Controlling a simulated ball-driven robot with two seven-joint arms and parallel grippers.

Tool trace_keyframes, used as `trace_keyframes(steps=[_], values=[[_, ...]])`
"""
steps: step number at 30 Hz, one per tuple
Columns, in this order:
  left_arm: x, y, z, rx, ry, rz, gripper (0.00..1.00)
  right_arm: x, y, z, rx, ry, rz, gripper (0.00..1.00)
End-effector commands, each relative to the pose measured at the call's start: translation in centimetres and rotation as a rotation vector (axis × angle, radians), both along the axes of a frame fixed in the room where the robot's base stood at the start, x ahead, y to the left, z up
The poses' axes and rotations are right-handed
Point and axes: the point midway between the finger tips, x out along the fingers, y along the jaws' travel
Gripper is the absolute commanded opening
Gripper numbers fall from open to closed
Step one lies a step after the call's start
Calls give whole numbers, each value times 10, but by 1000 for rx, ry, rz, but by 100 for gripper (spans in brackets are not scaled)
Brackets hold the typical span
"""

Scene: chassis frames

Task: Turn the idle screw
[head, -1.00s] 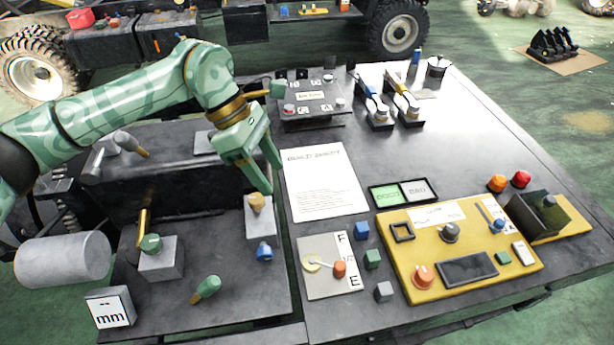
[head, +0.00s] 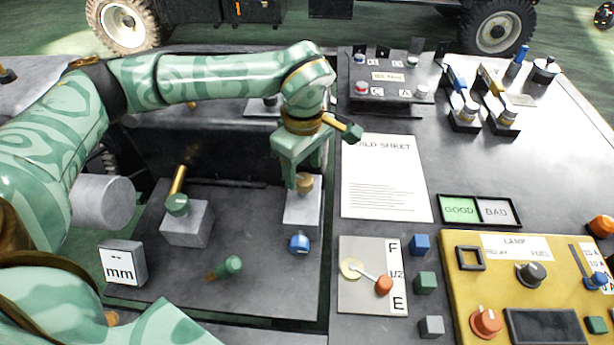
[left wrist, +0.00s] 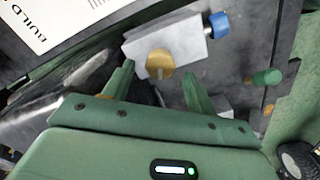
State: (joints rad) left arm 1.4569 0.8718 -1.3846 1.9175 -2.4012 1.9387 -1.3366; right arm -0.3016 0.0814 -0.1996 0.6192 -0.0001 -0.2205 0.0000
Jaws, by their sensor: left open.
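A brass-coloured round screw head (head: 304,184) sits on a pale grey block (head: 302,210) on the dark bench plate. I take it for the idle screw; no label names it. A blue knob (head: 299,243) sticks out of the block's near side. My left gripper (head: 306,172) is open, pointing down over the brass head, with a finger on each side. In the left wrist view the brass head (left wrist: 160,63) lies between the open fingertips (left wrist: 158,72). I cannot tell whether either finger touches it. My right gripper is not in view.
A second grey block (head: 187,225) with a green knob and brass rod stands to the left. A green-handled tool (head: 228,267) lies in front. An mm display (head: 122,264) stands at the left. The build sheet (head: 385,185) and fuel gauge panel (head: 360,300) lie to the right.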

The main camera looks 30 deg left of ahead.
Motion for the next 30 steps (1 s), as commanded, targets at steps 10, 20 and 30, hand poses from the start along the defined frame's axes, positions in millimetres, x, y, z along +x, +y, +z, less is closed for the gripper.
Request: trace_keyframes(steps=[10,20,30], values=[[0,0,-25,0,-1,0,57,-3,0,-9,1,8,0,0],[0,0,-25,0,-1,0,15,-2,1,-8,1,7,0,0],[0,0,-23,0,-1,26,12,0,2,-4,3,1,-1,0]])
